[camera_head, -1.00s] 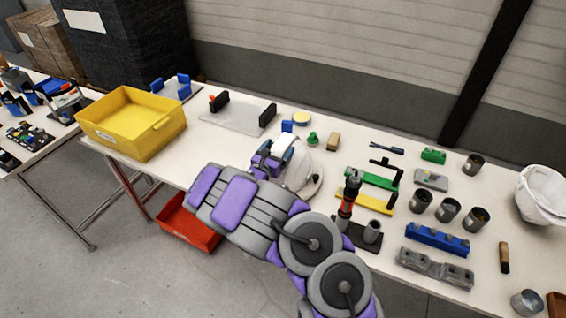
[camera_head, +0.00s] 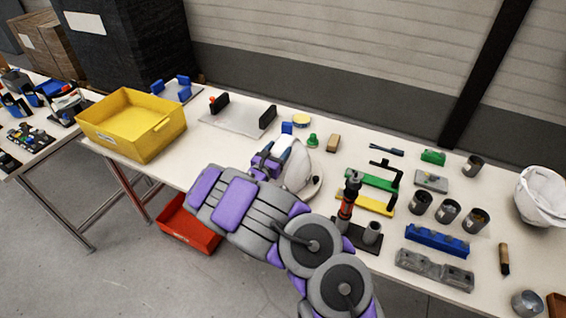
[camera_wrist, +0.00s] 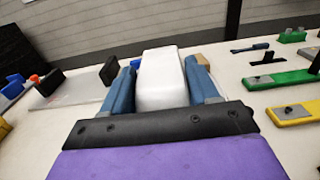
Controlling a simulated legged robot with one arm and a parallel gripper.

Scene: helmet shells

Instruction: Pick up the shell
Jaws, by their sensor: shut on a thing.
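A white helmet shell (camera_head: 299,168) stands at the middle of the table, partly hidden behind my gripper and forearm in the head view. My gripper (camera_head: 274,155) is at the shell's left side. In the wrist view, the shell's smooth white surface (camera_wrist: 160,78) fills the space between the two blue fingers of my gripper (camera_wrist: 162,88), which are shut on it. The shell sits over a round pale base (camera_head: 318,186); I cannot tell whether it touches this base. Another white helmet shell (camera_head: 541,195) lies at the right end of the table.
A yellow bin (camera_head: 160,137) stands at the table's left end, with a red bin (camera_head: 187,226) below. A black-ended plate fixture (camera_head: 238,115) is behind the gripper. Tool holders, metal cups (camera_head: 447,210) and a blue block (camera_head: 437,240) crowd the right side.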

